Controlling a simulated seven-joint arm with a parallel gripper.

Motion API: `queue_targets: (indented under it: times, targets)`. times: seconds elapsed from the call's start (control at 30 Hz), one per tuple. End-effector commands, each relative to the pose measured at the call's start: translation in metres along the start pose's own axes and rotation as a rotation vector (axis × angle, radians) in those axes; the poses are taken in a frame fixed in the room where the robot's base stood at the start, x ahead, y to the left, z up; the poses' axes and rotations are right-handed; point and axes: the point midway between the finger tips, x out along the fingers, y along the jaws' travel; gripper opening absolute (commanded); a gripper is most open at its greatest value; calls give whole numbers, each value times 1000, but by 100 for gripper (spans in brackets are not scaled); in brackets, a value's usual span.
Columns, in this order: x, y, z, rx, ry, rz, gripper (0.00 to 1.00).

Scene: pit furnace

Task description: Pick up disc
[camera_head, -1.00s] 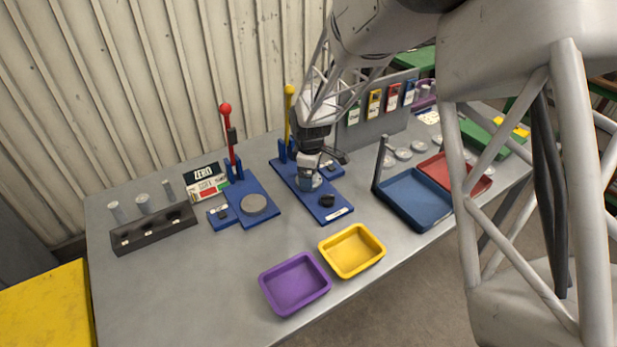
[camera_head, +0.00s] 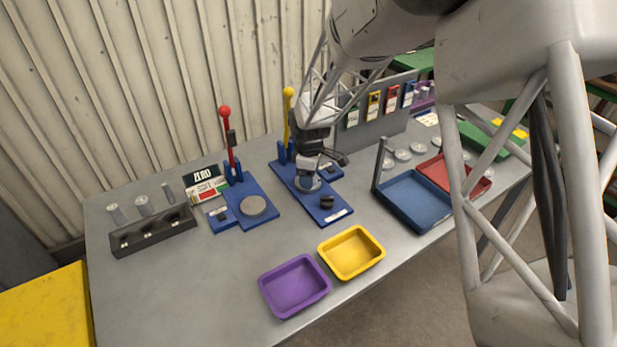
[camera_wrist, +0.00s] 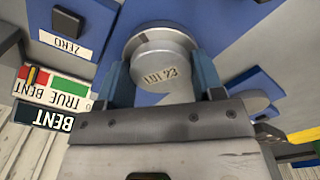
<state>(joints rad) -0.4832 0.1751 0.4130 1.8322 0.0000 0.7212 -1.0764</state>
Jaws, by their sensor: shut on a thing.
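My gripper (camera_head: 311,180) is over the blue base plate with the yellow-handled lever. In the wrist view my gripper (camera_wrist: 162,72) is shut on a silver disc (camera_wrist: 163,62), with one blue finger on each side. In the head view the fingers largely hide the disc.
The other blue fixture (camera_head: 243,203) has a red-knobbed lever (camera_head: 226,135) and a grey round plate (camera_head: 254,206). A dark block (camera_head: 152,232), purple tray (camera_head: 296,287), yellow tray (camera_head: 352,253), blue tray (camera_head: 418,202) and red tray (camera_head: 470,171) stand around. The front-left table is clear.

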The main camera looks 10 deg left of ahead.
Motion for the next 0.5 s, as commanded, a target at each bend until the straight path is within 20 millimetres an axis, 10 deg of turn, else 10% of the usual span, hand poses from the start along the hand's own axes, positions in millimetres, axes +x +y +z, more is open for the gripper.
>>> queue_targets:
  times: [0.5]
  targets:
    - [-38,0,0,0,1,3,21]
